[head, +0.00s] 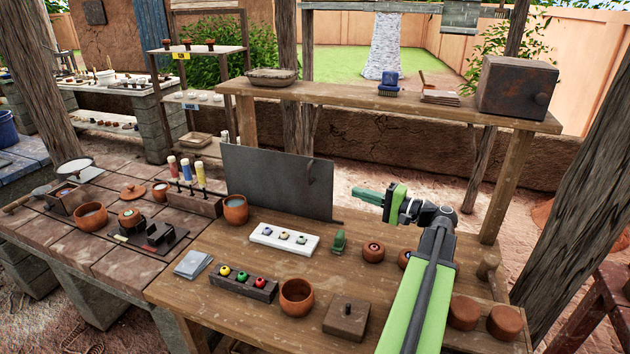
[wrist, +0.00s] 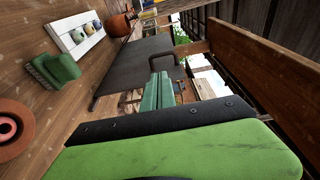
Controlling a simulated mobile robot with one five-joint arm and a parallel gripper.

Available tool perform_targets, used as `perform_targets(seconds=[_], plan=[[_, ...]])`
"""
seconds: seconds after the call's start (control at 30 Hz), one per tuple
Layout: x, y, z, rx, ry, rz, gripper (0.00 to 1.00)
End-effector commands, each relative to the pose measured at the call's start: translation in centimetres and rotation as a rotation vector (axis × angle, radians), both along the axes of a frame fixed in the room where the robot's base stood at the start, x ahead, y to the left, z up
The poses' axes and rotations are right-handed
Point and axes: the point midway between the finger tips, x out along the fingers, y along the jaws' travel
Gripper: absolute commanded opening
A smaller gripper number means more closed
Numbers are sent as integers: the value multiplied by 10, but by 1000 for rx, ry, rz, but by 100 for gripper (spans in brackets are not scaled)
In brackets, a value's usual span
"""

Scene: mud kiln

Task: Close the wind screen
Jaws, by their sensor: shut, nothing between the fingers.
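The wind screen is a flat dark grey metal panel (head: 270,182) standing upright at the back of the wooden table. A dark looped handle (head: 318,172) is near its right edge. In the wrist view the panel (wrist: 125,65) lies ahead of my gripper, and the handle (wrist: 180,62) shows just beyond the fingertips. My gripper (head: 362,194) is shut and empty, its green fingers pointing left toward the screen's right edge. The fingers (wrist: 158,88) also show in the wrist view, where they look apart from the handle; the exact gap is hard to tell.
A shelf beam (head: 400,101) with a rusty metal box (head: 517,88) runs behind and above. On the table are a white tray (head: 262,240), a small green object (head: 339,242), a round clay piece (head: 373,252) and a clay pot (head: 236,210) beside the screen's left end.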

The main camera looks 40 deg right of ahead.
Motion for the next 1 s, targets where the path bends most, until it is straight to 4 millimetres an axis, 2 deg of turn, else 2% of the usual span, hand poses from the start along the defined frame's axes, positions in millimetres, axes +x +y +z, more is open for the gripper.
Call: perform_targets(seconds=[0.17, 0.5, 0.63, 0.8, 1.0], plan=[[23, 9, 0, 0, 0, 10, 0], [97, 32, 0, 0, 0, 16, 0], [120, 39, -1, 0, 0, 15, 0], [137, 44, -1, 0, 0, 14, 0], [141, 46, -1, 0, 0, 14, 0]])
